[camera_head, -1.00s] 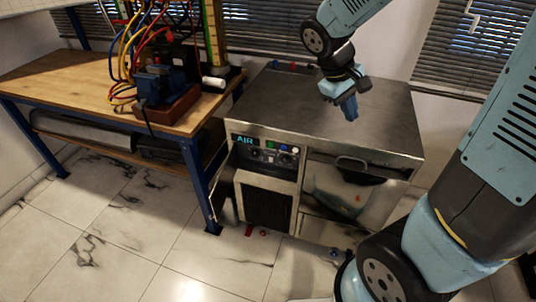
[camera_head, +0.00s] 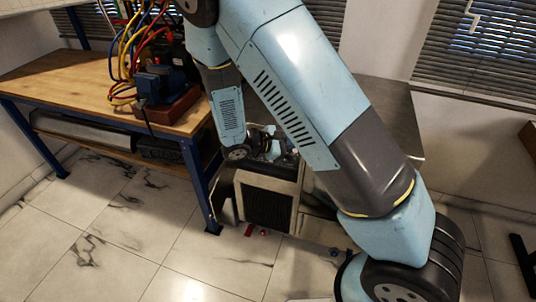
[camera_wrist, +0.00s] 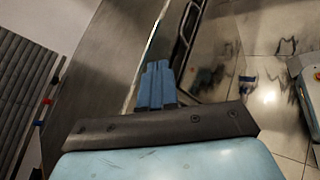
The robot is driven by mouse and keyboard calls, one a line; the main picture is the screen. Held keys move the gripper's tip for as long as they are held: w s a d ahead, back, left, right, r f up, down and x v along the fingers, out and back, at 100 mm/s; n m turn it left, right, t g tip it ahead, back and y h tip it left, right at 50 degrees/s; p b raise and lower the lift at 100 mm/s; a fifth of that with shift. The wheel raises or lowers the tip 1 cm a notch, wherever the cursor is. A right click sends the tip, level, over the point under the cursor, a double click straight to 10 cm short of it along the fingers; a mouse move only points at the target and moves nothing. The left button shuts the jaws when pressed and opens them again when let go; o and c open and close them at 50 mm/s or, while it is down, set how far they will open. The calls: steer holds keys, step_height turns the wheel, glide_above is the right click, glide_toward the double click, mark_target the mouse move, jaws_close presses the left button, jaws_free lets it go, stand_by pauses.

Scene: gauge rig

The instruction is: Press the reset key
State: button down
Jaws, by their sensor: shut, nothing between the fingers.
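The steel cabinet with the control panel stands in the middle of the head view; a bare part of its top (camera_head: 402,100) shows right of my arm. My arm and wrist cover most of the panel, and I cannot make out the reset key. In the wrist view my gripper (camera_wrist: 157,68) has its blue fingers together, with nothing between them. The fingers appear at the front edge of the steel top (camera_wrist: 95,70), left of the cabinet's handle (camera_wrist: 187,25). I cannot tell whether they touch anything.
A wooden bench (camera_head: 75,82) with a blue device and coloured hoses stands left of the cabinet. A black grille (camera_head: 268,207) shows below the panel area. Window blinds (camera_head: 470,45) hang behind.

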steer(key=a+f+n+t+y, duration=0.3)
steer(key=a+f+n+t, duration=0.3)
steer(key=f+n, duration=0.2)
steer(key=a+f+n+t+y, duration=0.3)
steer(key=a+f+n+t, duration=0.4)
steer(key=f, duration=0.3)
steer(key=shift+f+n+y, duration=0.3)
steer(key=shift+n, duration=0.1)
steer(key=x, duration=1.4)
steer(key=shift+r, duration=0.2)
